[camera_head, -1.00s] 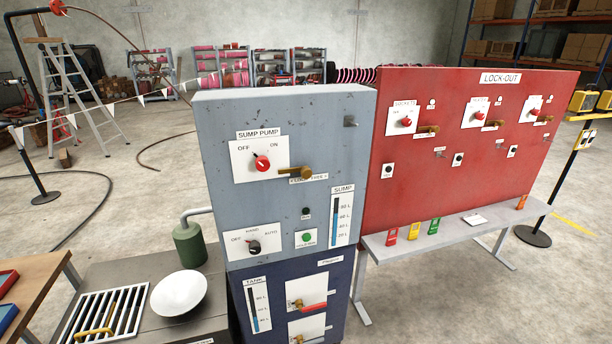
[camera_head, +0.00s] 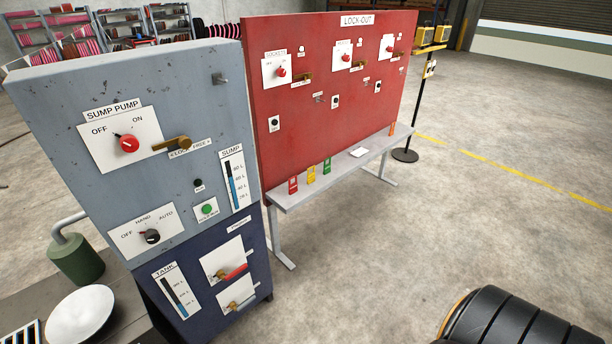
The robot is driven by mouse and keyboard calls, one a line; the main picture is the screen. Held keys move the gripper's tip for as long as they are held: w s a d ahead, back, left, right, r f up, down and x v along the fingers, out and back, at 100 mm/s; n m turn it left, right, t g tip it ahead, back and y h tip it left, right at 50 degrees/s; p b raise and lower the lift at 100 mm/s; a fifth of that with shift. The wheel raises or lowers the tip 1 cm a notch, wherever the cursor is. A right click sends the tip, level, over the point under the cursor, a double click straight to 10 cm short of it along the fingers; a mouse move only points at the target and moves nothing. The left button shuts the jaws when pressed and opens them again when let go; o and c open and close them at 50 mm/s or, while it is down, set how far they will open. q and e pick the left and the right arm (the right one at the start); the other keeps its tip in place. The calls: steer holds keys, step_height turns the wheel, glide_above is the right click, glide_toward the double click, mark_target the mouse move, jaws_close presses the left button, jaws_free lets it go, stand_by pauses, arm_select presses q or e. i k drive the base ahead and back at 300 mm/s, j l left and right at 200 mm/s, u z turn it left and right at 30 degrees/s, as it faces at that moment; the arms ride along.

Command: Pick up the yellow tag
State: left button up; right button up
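The yellow tag (camera_head: 311,174) stands on the narrow grey shelf (camera_head: 345,170) below the red lock-out board (camera_head: 330,75). It is between a red tag (camera_head: 293,186) on its left and a green tag (camera_head: 327,166) on its right, with small gaps between them. The yellow tag looks upright and unobstructed. Neither of my grippers is in view, so nothing shows near the tags.
A tall grey and blue sump pump cabinet (camera_head: 120,82) stands left of the shelf. A white card (camera_head: 359,152) and an orange item (camera_head: 392,129) lie farther along the shelf. A black post (camera_head: 412,125) stands beyond. Floor in front of the shelf is open; a black ribbed object (camera_head: 512,325) is at bottom right.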

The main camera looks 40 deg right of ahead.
mark_target(311, 177)
steer(key=i+l, duration=0.15)
steer(key=l, duration=0.25)
steer(key=i+l, duration=0.15)
steer(key=l, duration=0.3)
steer(key=i+l+u, duration=0.1)
steer(key=l, duration=0.3)
steer(key=i+l, duration=0.2)
steer(key=l, duration=0.2)
steer(key=i+l, duration=0.15)
steer(key=l, duration=0.3)
steer(key=i+l+u, duration=0.1)
steer(key=l, duration=0.3)
steer(key=i+l, duration=0.15)
steer(key=l, duration=0.3)
steer(key=i+l, duration=0.15)
steer(key=l, duration=0.3)
steer(key=u, duration=0.05)
